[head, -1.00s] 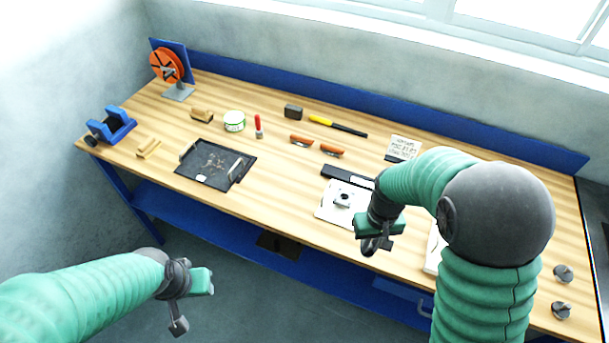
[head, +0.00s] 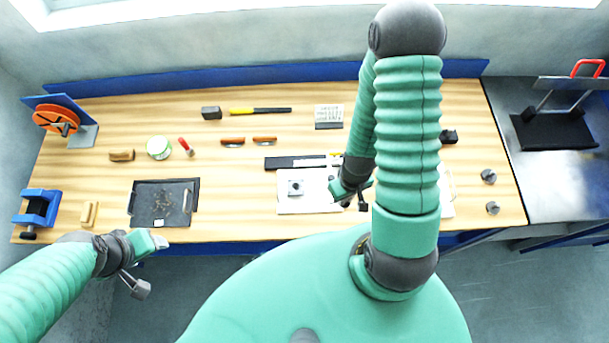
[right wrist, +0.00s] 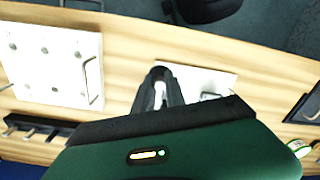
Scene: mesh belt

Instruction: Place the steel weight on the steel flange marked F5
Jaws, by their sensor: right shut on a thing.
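My right gripper (head: 355,200) is low over the front of the bench, just right of a white plate. In the right wrist view its dark fingers (right wrist: 158,92) are shut on a small pale grey thing (right wrist: 161,88), probably the steel weight, mostly hidden between them. A small square steel piece with a dark round centre (head: 295,187) sits on the white plate (head: 320,204). Two round steel pieces (head: 488,176) (head: 493,208) stand at the bench's right end. No F5 mark is legible. My left gripper (head: 145,265) is off the bench's front edge; its jaw gap is unclear.
A black tray (head: 146,214) lies left of the white plate. A second white plate (right wrist: 45,70) with a wire handle is partly under my right arm. A dark bar (head: 282,163) lies behind the first plate. Bare wood (head: 235,190) separates tray and plate.

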